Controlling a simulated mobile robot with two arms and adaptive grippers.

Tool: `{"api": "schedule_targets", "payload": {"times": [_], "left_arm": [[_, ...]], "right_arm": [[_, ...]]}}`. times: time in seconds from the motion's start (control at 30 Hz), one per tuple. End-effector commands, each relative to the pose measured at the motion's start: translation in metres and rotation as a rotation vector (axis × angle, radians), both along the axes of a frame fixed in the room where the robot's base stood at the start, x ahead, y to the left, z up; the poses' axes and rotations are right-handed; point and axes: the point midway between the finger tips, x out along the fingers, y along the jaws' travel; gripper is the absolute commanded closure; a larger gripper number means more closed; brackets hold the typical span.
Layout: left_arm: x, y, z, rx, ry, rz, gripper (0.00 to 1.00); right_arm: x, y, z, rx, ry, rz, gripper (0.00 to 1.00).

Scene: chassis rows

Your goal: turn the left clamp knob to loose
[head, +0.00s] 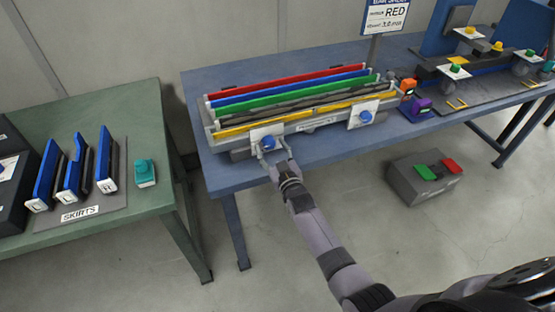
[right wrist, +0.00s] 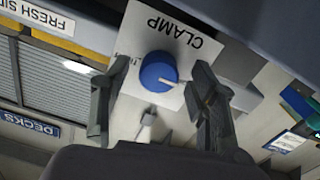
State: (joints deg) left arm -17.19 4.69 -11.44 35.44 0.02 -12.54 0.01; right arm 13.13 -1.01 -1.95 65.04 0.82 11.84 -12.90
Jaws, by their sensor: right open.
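The left clamp knob (head: 268,143) is a round blue knob on a white plate at the front left of the grey tray (head: 220,140). In the right wrist view the knob (right wrist: 157,70) shows a white pointer line toward the picture's right, slightly down. The plate (right wrist: 188,22) reads CLAMP upside down; other lettering beside the knob is partly hidden by a finger. My right gripper (head: 272,157) is open at the knob; in the right wrist view its fingers (right wrist: 153,98) stand on either side of it with gaps. My left gripper is not in view.
A second blue knob (head: 365,117) sits on the tray's right front. Coloured bars (head: 290,95) lie in the tray on the blue table (head: 205,82). Orange and purple blocks (head: 418,106) stand at right. A green table (head: 110,102) stands at left; a grey button box (head: 408,186) is on the floor.

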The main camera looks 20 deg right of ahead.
Motion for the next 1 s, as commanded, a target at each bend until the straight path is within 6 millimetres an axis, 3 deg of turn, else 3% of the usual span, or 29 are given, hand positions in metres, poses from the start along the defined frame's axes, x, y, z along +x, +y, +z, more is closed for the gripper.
{"api": "schedule_targets", "payload": {"times": [0.5, 0.7, 1.0], "left_arm": [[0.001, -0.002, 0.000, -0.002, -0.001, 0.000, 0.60], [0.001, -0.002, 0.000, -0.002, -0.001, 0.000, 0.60], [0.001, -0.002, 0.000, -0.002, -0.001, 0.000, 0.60]], "right_arm": [[-0.097, -0.003, -0.002, -0.001, 0.004, 0.000, 0.46], [-0.113, -0.004, 0.000, -0.001, 0.002, 0.001, 0.46], [-0.114, -0.004, -0.001, 0.000, 0.002, 0.001, 0.46]]}}
